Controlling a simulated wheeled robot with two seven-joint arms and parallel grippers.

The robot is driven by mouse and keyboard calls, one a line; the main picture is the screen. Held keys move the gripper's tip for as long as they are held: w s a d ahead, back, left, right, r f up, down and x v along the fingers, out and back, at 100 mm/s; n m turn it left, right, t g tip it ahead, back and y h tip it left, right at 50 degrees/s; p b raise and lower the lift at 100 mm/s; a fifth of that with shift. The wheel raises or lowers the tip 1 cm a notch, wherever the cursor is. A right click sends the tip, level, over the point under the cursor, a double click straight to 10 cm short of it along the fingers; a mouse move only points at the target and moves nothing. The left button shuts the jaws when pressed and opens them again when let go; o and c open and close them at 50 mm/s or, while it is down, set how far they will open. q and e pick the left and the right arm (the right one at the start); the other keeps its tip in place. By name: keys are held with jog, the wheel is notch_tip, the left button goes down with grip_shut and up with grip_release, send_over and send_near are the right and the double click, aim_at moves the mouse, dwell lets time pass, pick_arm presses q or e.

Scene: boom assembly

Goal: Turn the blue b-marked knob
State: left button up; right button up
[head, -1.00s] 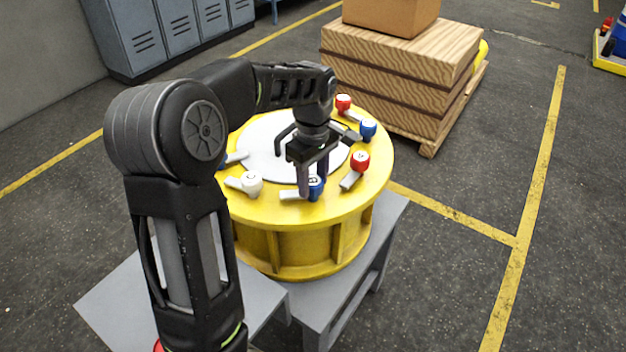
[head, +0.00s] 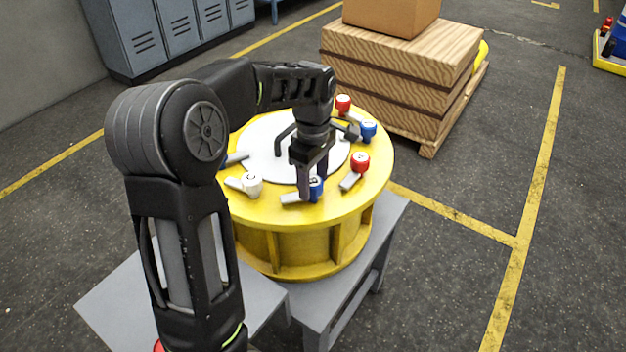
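The blue b-marked knob (head: 316,188) sits on the front rim of the round yellow drum (head: 290,212), with its grey lever (head: 293,198) pointing left. My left gripper (head: 313,183) comes down over this knob from above, one finger on its left side and the other behind it. The fingers appear closed against the knob and cover part of it. My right gripper is not in view.
Another blue knob (head: 368,130) and red knob (head: 343,103) stand farther back. A wooden crate stack (head: 390,75) stands behind the drum.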

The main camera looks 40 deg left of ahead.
aim_at(313, 181)
pick_arm(q)
jog(key=shift+o, duration=0.7)
notch_tip(313, 181, up, 8)
jog(key=shift+f+b, duration=0.1)
jog(key=shift+b, duration=0.3)
